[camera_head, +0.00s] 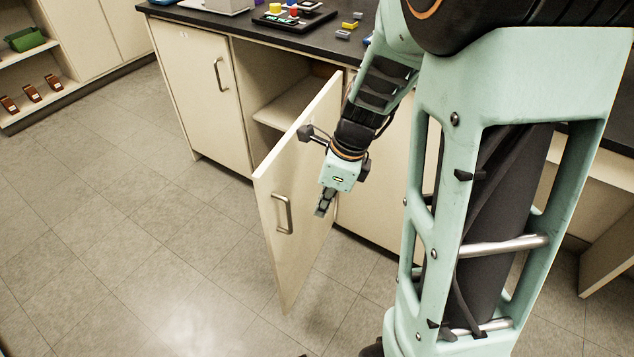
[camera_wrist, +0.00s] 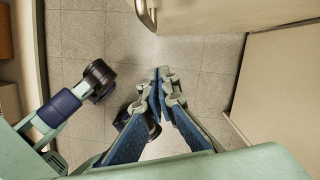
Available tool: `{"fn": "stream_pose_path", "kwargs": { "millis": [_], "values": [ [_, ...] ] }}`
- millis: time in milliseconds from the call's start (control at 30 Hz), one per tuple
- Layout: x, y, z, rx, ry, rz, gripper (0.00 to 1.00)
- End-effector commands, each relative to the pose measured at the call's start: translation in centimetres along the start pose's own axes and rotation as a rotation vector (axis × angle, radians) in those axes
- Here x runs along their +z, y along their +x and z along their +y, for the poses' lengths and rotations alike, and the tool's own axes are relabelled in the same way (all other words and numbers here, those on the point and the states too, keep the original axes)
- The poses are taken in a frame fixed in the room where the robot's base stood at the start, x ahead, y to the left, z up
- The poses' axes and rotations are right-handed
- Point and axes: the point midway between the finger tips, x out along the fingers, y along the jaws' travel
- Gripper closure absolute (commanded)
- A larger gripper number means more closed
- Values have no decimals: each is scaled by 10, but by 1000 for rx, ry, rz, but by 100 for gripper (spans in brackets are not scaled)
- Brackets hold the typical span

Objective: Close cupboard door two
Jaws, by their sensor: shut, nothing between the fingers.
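Cupboard door two appears to be the cream door (camera_head: 300,180) standing wide open from the cabinet front in the head view. Its handle (camera_head: 282,215) is near the free edge, on the face turned to my gripper. The open compartment (camera_head: 290,105) shows behind it. My gripper (camera_head: 321,212) is shut and empty, pointing down beside the handle-side face of the door. In the wrist view the closed fingertips (camera_wrist: 160,72) are over the floor, with the door (camera_wrist: 225,12) and its handle (camera_wrist: 149,14) at the top. I see no clear contact with the door.
A closed cupboard door (camera_head: 198,85) is left of the opening. The dark worktop (camera_head: 230,22) above carries small coloured items. A shelf unit (camera_head: 50,55) stands at the far left. The tiled floor (camera_head: 130,220) left of the open door is clear.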

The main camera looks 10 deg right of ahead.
Motion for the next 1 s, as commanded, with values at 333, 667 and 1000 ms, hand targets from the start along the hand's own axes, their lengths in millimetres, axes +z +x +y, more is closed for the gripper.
{"fn": "stream_pose_path", "kwargs": {
  "millis": [333, 667, 1000],
  "values": [
    [21, 52, 0, -1, -5, 0, 100],
    [39, 55, 0, 0, -1, 0, 100],
    [41, 54, 0, -1, 2, 0, 100]
  ]
}}
